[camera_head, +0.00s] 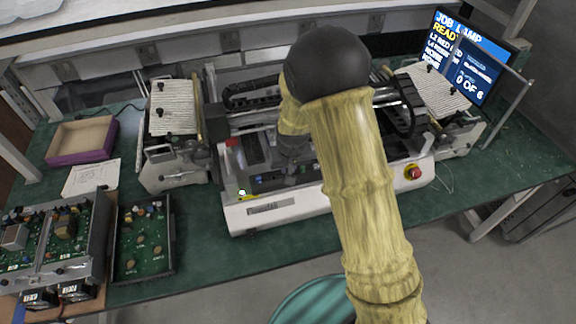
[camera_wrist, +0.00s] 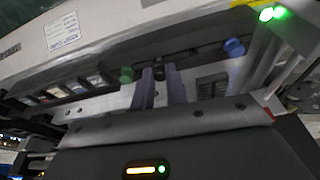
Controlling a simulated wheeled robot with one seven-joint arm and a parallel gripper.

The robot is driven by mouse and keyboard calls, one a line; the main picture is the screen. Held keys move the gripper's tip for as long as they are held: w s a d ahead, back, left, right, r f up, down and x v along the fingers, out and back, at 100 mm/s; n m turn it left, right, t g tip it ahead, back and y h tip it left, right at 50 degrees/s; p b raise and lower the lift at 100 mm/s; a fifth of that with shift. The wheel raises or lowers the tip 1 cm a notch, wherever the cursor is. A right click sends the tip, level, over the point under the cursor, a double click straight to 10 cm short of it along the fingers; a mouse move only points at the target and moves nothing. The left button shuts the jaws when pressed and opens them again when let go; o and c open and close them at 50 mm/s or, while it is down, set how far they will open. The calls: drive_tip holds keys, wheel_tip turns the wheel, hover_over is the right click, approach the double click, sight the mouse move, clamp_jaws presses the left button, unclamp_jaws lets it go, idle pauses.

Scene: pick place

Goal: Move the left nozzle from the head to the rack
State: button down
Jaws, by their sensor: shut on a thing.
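In the wrist view, the two grey-purple fingers of my gripper (camera_wrist: 160,82) reach up to the machine and are shut on a small dark nozzle (camera_wrist: 158,71). The dark nozzle is only partly visible between the fingertips. A green round-ended piece (camera_wrist: 126,75) is left of the fingers, and a blue one (camera_wrist: 234,47) is to the right. I cannot tell for sure which part is the head or the rack. In the head view, the fingers and the nozzle are hidden; my wrist is over the middle of the white pick-and-place machine (camera_head: 275,213).
Feeder banks stand left (camera_head: 172,110) and right (camera_head: 440,92) of the machine. Circuit boards (camera_head: 142,240) and a purple-sided box (camera_head: 82,140) lie at the left on the green bench mat (camera_head: 210,262). A monitor (camera_head: 468,60) stands back right. Some mat is clear in front.

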drive_tip(key=shift+f, duration=0.1)
idle(0.5)
drive_tip(key=c, duration=1.3)
unclamp_jaws()
drive_tip(key=c, duration=0.4)
drive_tip(key=shift+r+p, duration=2.75)
drive_tip(key=shift+r, duration=0.8)
